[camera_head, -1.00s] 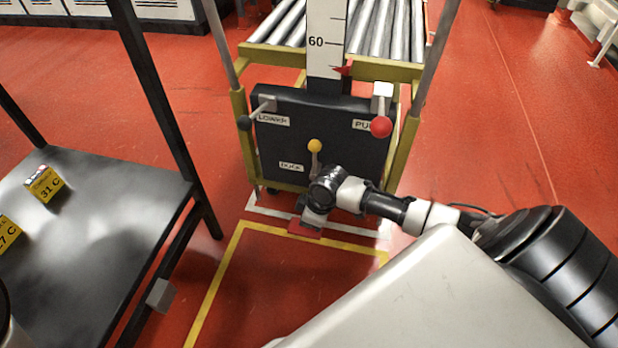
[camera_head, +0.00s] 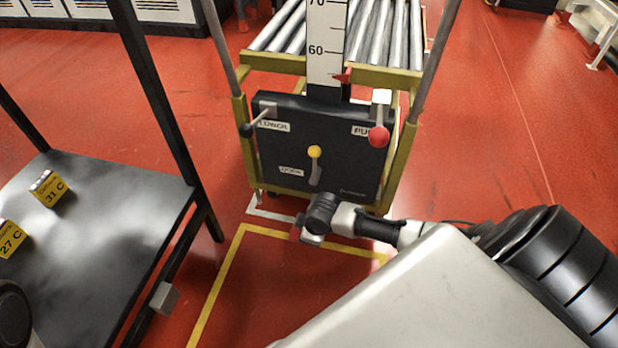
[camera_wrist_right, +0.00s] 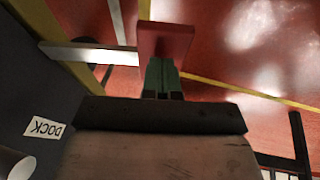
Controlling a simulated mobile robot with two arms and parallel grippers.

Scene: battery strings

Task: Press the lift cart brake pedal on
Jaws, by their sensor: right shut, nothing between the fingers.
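The lift cart (camera_head: 335,185) stands ahead, with a dark front panel in a yellow frame. A red pedal (camera_wrist_right: 165,40) shows low at its front in the right wrist view. In the head view only a small red part shows beside my right gripper (camera_head: 306,236), which hides the rest. My right gripper is shut and empty, low in front of the panel. Its fingers (camera_wrist_right: 162,78) point at the pedal and meet its near edge in the picture; I cannot tell whether they touch. My left gripper is not in view.
A dark table (camera_head: 100,215) with yellow temperature tags stands at left. Yellow tape (camera_head: 218,285) marks the open red floor.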

